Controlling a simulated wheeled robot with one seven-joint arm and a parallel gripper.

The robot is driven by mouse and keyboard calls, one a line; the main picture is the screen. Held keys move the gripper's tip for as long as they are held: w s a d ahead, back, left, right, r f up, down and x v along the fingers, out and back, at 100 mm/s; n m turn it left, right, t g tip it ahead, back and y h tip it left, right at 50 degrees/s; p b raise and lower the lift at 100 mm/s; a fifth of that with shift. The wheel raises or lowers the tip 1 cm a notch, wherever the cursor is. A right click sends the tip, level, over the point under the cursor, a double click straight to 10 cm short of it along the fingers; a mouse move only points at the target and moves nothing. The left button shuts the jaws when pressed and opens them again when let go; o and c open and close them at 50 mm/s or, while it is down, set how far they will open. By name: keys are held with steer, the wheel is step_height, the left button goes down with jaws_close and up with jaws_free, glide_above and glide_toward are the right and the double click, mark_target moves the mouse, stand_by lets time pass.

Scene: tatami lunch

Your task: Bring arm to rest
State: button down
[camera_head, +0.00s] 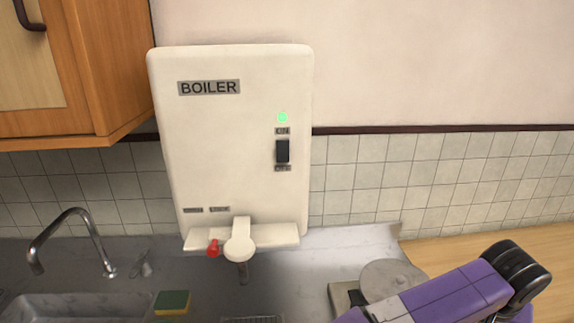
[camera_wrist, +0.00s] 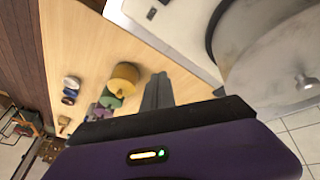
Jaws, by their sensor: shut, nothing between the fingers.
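My gripper (camera_wrist: 157,92) shows in the wrist view as grey fingers closed together, pointing up over a wooden surface. Nothing is held between them. The purple wrist housing with a small lit indicator fills the bottom of that view. In the head view my purple arm (camera_head: 440,298) reaches in from the bottom edge at the lower right, ending in a black rounded part. The gripper fingers cannot be made out there.
A white boiler (camera_head: 225,140) with a lit green light hangs on the wall. A faucet (camera_head: 75,235), a sponge (camera_head: 172,302) and a round grey lid (camera_head: 392,278) are on the counter. The wrist view shows a yellow round item (camera_wrist: 125,74) and small cups (camera_wrist: 70,88).

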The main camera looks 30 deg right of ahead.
steer(key=d+r+h, duration=0.7)
steer(key=d+r, duration=0.4)
steer(key=r, duration=0.2)
steer(key=w+r+n+t+h+b, duration=0.1)
steer(key=w+r+t+h, duration=0.25)
steer(key=r+h, duration=0.65)
steer(key=w+a+r+n+t+y, duration=0.3)
steer(key=w+a+n+t, duration=0.2)
steer(key=a+t, duration=0.15)
steer(key=w+a+r+n+t+y, duration=0.2)
steer(key=w+a+r+n+t, duration=0.25)
steer(key=a+t, duration=0.2)
steer(key=s+a+f+n+t+y+b, duration=0.1)
steer(key=a+f+n+t+y, duration=0.15)
steer(key=a+f+y, duration=0.65)
steer(key=a+f+n+t+y+b, duration=0.15)
steer(key=a+f+n+y, duration=0.35)
steer(key=a, duration=0.6)
steer(key=s+a+f+m+g+y, duration=0.1)
steer(key=s+a+f+m+g, duration=0.1)
steer(key=s+a+f, duration=0.5)
steer(key=s+a+f+m+g+y+b, duration=0.1)
steer(key=s+a+f+m+g, duration=0.1)
steer(key=s+a+f, duration=0.4)
steer(key=s+f+g, duration=0.1)
steer(key=s+f, duration=0.4)
steer(key=s, duration=0.2)
steer(key=shift+s+a+f+m+g+y, duration=0.3)
steer(key=shift+a+f+g, duration=0.05)
steer(key=shift+a, duration=0.05)
